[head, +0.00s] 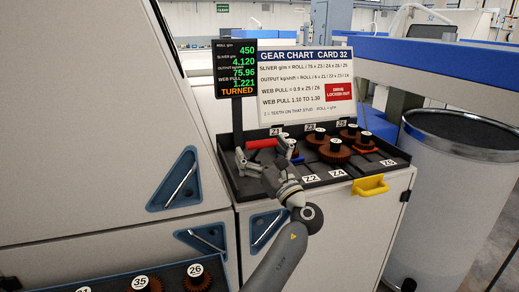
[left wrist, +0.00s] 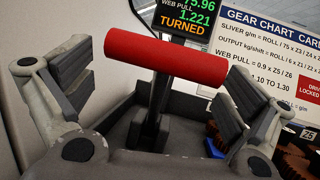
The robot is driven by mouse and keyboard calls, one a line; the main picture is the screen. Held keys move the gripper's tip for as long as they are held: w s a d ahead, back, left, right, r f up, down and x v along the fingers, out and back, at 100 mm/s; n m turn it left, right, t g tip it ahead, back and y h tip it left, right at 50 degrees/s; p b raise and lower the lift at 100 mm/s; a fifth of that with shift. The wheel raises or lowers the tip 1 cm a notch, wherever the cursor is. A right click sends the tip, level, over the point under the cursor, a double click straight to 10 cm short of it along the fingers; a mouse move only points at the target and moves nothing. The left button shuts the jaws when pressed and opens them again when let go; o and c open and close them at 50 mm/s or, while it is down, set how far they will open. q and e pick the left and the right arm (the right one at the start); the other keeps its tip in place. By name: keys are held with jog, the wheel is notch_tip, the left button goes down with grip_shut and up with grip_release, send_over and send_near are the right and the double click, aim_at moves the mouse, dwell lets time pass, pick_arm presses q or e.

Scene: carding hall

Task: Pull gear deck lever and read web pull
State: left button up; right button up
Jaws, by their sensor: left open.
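The gear deck lever has a red cylindrical handle (head: 262,143) on a dark stem, on the left of the gear deck. In the left wrist view the red handle (left wrist: 165,56) lies crosswise ahead of my left gripper (left wrist: 155,80), between its spread fingers. My left gripper (head: 266,155) is open, its fingers apart from each other; whether either touches the handle I cannot tell. The display (head: 236,70) reads ROLL 450, SLIVER 4.120, OUTPUT 75.96, WEB PULL 1.221 and TURNED. My right gripper is not in view.
The gear chart (head: 305,80) behind the deck states web pull 1.10 to 1.30 and carries a red "drive locked out" label. Brown gears (head: 335,152) sit on studs right of the lever. A yellow handle (head: 370,185) juts from the front. A grey can (head: 450,190) stands at right.

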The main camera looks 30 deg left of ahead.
pick_arm(q)
jog(key=v, duration=1.1)
jog(key=shift+s+d+f, duration=0.2)
jog(key=shift+d, duration=0.05)
